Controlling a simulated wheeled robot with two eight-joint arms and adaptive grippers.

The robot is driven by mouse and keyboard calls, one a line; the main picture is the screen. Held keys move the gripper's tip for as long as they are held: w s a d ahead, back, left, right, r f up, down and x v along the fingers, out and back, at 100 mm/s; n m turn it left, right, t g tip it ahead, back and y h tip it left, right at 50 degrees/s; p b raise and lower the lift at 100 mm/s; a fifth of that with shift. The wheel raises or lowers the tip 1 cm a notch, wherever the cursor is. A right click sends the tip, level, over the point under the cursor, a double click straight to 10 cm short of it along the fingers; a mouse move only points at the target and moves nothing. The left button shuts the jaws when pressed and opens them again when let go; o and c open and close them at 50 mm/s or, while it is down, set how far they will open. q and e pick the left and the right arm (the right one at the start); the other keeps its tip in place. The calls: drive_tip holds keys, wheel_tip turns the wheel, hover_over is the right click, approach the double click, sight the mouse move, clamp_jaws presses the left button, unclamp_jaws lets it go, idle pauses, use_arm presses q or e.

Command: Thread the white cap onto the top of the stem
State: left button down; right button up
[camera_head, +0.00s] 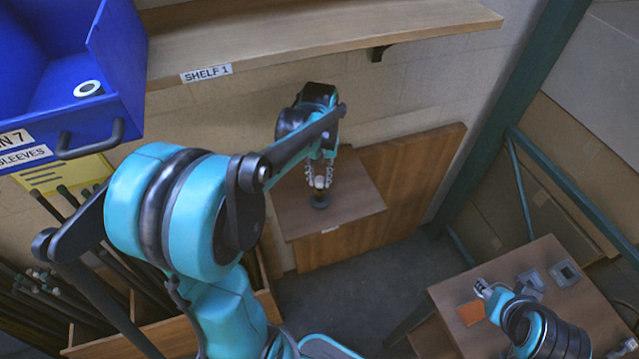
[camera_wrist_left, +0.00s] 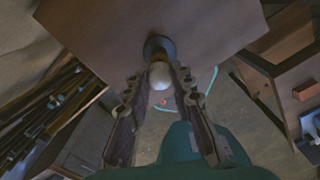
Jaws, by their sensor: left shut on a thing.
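The white cap (camera_wrist_left: 159,76) shows as a pale rounded piece between my left fingertips in the left wrist view. In the head view it is a small pale spot (camera_head: 319,182). My left gripper (camera_head: 318,176) is shut on it, pointing down over the small wooden shelf board. A dark round piece (camera_head: 320,201), which looks like the stem's base, stands on the board just below the cap; it shows beyond the cap in the wrist view (camera_wrist_left: 157,46). The stem between them is mostly hidden, and I cannot tell whether the cap touches it. My right gripper (camera_head: 484,289) is over the lower right table.
The wooden board (camera_head: 293,219) is otherwise clear. A blue bin (camera_head: 118,75) holding a white ring (camera_head: 88,88) is at upper left, beside the long shelf (camera_head: 300,35). The right table (camera_head: 600,310) carries an orange pad (camera_head: 470,313) and grey plates (camera_head: 564,273).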

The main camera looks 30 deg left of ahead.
use_arm(q)
drive_tip(key=c, duration=1.4)
unclamp_jaws()
drive_tip(key=n, duration=0.6)
drive_tip(key=shift+n, duration=0.4)
drive_tip(key=n, duration=0.7)
drive_tip(key=shift+c, duration=0.4)
clamp_jaws()
